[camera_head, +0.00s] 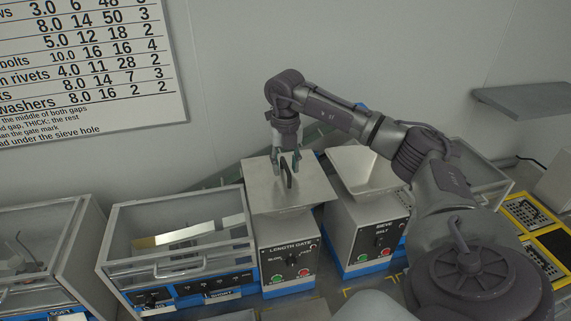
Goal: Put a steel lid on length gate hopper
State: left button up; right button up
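The length gate (286,250) is a grey box with a blue base, a knob and green and red buttons, in the middle of the head view. A flat steel lid (262,186) with a dark upright handle (287,174) lies over its top. The lid hides the hopper opening, and I cannot tell whether it sits fully flush. My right gripper (287,161) points down at the handle. Its fingers look spread, one on each side of the handle, with a gap between them. My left gripper is out of view.
The sieve machine (370,235) with an open hopper (362,168) stands close to the right. A clear-walled bin (180,235) labelled short stands to the left, and another bin (40,245) further left. A wall shelf (525,100) is at the upper right.

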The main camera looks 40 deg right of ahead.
notch_tip(320, 180, up, 12)
dwell(0.4)
